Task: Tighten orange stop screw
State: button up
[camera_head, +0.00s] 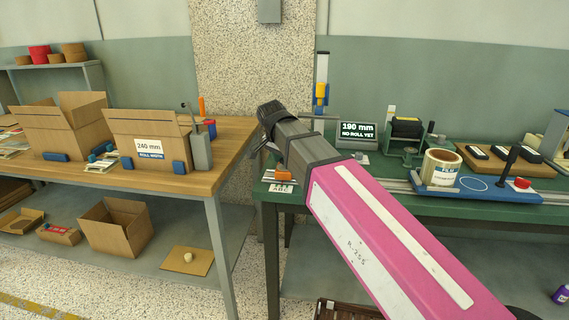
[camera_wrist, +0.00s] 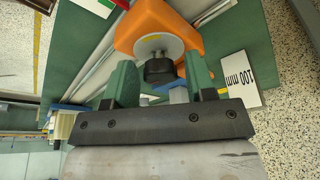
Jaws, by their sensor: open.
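The orange stop (camera_wrist: 158,22) shows at the top of the wrist view, with a pale round disc and a black screw knob (camera_wrist: 159,70) facing me. My gripper (camera_wrist: 161,74) is open, with one green finger on each side of the knob. I cannot tell whether the fingers touch it. In the head view the orange stop (camera_head: 284,176) is small, at the left end of the green bench, and my arm hides much of the space around it. The fingertips are hard to make out there.
The green bench (camera_head: 335,190) also carries a display reading "190 mm NO ROLL YET" (camera_head: 357,134) and a labelled roll (camera_head: 440,168) on a blue carriage (camera_head: 462,190). A wooden table (camera_head: 227,150) with open cartons stands left.

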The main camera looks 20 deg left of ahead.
dwell(0.3)
jog(key=shift+r, duration=1.25)
jog(key=n, duration=0.3)
jog(key=shift+s+d+y, duration=0.1)
jog(key=shift+d+y, duration=0.05)
jog(key=shift+y, duration=0.25)
jog(key=n+y, duration=0.1)
jog(key=n, duration=0.2)
jog(key=shift+n, duration=0.4)
jog(key=shift+f, duration=0.25)
